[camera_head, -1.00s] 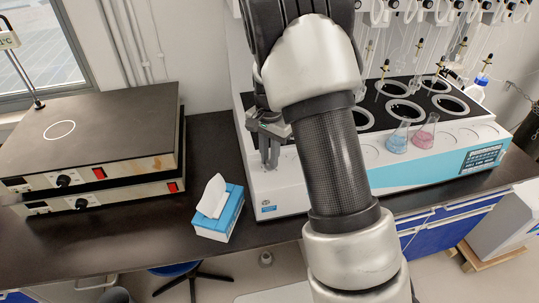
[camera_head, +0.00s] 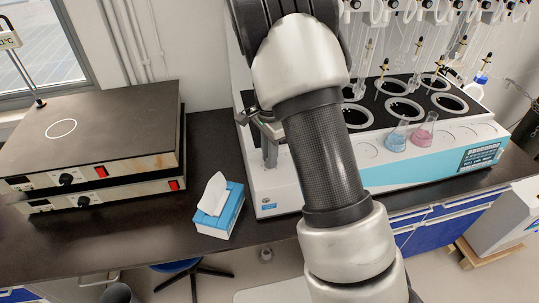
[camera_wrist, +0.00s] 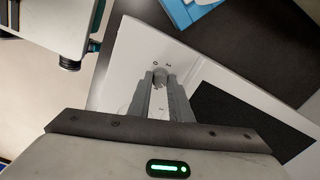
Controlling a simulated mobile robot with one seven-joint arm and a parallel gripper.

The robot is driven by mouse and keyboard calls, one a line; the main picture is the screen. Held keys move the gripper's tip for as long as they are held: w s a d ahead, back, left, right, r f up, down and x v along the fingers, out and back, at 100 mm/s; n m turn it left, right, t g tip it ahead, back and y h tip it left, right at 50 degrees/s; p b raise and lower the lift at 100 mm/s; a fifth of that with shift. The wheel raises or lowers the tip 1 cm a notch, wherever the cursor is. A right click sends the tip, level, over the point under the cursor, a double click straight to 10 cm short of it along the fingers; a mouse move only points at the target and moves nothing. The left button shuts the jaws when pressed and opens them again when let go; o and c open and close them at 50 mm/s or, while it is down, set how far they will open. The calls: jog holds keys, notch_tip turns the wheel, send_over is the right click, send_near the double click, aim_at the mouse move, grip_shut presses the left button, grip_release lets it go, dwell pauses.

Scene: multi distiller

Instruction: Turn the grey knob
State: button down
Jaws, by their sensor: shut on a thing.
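The white multi distiller (camera_head: 283,190) stands on the black bench, with its black top plate and rings. The grey knob (camera_wrist: 160,75) is on its white panel at the left end, between my fingertips in the wrist view. Small printed marks lie around the knob. My gripper (camera_wrist: 162,80) is shut on the knob, with one finger on each side. In the head view my gripper (camera_head: 270,158) points down at the left end of the distiller, and the knob cannot be made out there.
A blue and white tissue box (camera_head: 219,212) stands on the bench left of the distiller. Stacked hot plates (camera_head: 110,135) fill the left. Flasks with blue liquid (camera_head: 396,141) and pink liquid (camera_head: 424,136) stand on the distiller's front ledge. Glassware hangs above the rings.

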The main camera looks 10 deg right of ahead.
jog(key=c, duration=1.6)
grip_release()
notch_tip(320, 180, up, 18)
jog(key=shift+f, duration=0.2)
